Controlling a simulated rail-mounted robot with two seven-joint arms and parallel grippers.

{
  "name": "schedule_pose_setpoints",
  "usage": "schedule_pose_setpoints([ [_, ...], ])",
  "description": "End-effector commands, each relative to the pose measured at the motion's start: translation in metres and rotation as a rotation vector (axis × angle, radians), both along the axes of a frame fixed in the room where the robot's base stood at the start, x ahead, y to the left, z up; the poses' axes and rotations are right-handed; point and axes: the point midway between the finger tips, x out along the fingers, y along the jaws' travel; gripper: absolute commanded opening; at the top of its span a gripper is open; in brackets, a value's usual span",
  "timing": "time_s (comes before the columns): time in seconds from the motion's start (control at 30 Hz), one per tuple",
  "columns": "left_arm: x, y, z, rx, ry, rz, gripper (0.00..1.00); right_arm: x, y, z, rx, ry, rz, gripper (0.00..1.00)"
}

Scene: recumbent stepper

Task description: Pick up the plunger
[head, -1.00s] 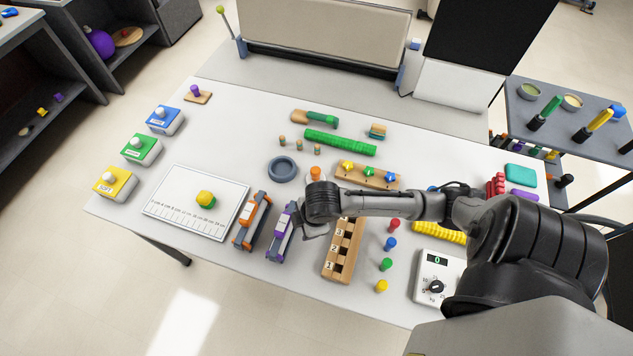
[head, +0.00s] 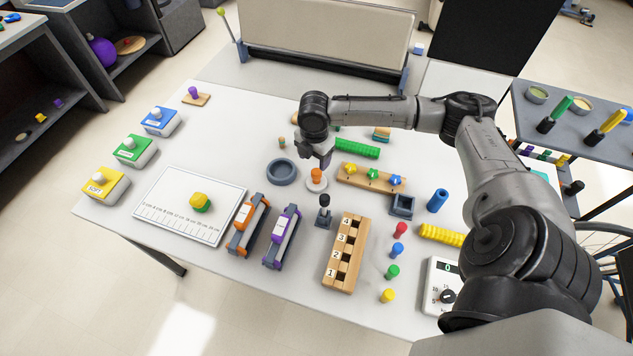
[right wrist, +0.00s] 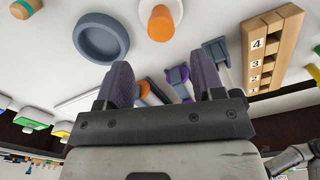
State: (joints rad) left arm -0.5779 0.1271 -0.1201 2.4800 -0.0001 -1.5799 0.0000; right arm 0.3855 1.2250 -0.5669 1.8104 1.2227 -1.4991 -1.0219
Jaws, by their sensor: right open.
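In the right wrist view, a blue-grey piece (right wrist: 214,50) partly behind a finger appears to be the same one. My right gripper (head: 319,160) is open and empty. It is above the table, farther back than the plunger and close to an orange peg on a white disc (head: 316,181). Its two fingers show apart in the right wrist view (right wrist: 163,82). My left gripper is not in view.
Orange (head: 249,225) and purple (head: 282,236) clamp-like devices stand left of the plunger. A numbered wooden block (head: 343,255) is to its right.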

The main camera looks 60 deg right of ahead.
Motion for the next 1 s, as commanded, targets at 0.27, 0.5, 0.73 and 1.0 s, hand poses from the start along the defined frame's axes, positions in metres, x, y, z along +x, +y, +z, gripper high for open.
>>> schedule_pose_setpoints([
  [0.27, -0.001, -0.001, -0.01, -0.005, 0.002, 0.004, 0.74, 0.0, 0.0, -0.037, 0.0, 0.001, -0.001, 0.62],
  [0.5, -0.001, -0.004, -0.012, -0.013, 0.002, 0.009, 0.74, 0.0, 0.0, -0.044, 0.0, 0.0, -0.001, 0.62],
  [0.73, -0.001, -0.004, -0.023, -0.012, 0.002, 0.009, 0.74, -0.002, 0.0, -0.067, 0.0, 0.001, -0.001, 0.62],
  [1.0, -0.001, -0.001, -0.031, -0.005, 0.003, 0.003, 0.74, -0.003, -0.001, -0.094, -0.001, -0.001, -0.001, 0.62],
])
